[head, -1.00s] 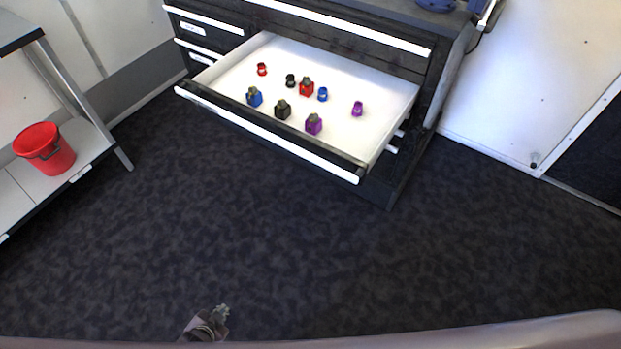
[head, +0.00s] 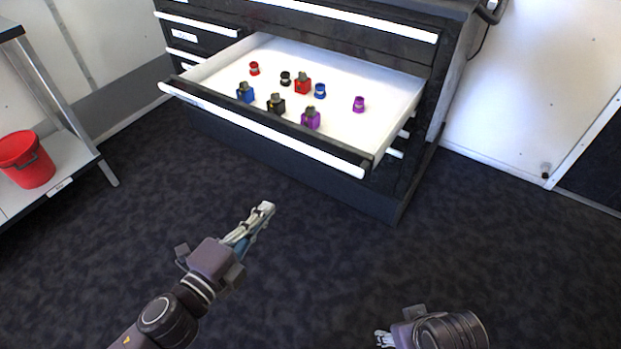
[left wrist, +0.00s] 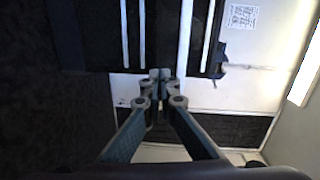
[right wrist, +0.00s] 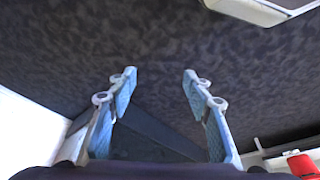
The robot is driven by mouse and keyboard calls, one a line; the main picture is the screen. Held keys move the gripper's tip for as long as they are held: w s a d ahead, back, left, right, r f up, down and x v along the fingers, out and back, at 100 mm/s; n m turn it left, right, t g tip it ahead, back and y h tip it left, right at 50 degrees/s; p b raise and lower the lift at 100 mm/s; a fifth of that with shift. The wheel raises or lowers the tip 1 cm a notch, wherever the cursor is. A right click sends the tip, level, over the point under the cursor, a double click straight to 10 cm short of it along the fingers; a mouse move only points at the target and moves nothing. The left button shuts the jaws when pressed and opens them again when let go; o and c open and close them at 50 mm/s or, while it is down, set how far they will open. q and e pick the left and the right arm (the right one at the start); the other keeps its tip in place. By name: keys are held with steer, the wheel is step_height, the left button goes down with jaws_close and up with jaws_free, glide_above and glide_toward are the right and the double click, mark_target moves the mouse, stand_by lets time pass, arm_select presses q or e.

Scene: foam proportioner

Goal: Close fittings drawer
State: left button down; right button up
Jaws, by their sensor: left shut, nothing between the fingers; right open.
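The fittings drawer (head: 205,78) is pulled out of the dark cabinet in the head view, with a white inside and a long white handle strip (head: 262,131) along its front. Several small fittings in red, blue, black and purple stand in it. My left gripper (head: 268,208) is shut and empty, over the floor in front of the drawer and apart from it. Its fingertips meet in the left wrist view (left wrist: 161,76). My right gripper (head: 380,338) is at the bottom of the head view. The right wrist view shows its fingers (right wrist: 160,78) spread, with nothing between them.
A shelf unit (head: 82,150) with a red bucket (head: 26,158) stands at the left. A white wall and door (head: 520,95) are at the right. The dark carpet (head: 320,260) in front of the cabinet is clear apart from my arms.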

arm_select(q)
step_height(320, 180, up, 3)
steer(key=s+d+m+h, duration=0.1)
steer(key=s+d, duration=0.1)
glide_toward(318, 159)
steer(key=shift+m, duration=0.3)
steer(key=x, duration=0.7)
steer(key=shift+b, duration=0.4)
steer(key=shift+w, duration=0.1)
arm_select(e)
steer(key=shift+v, duration=1.05)
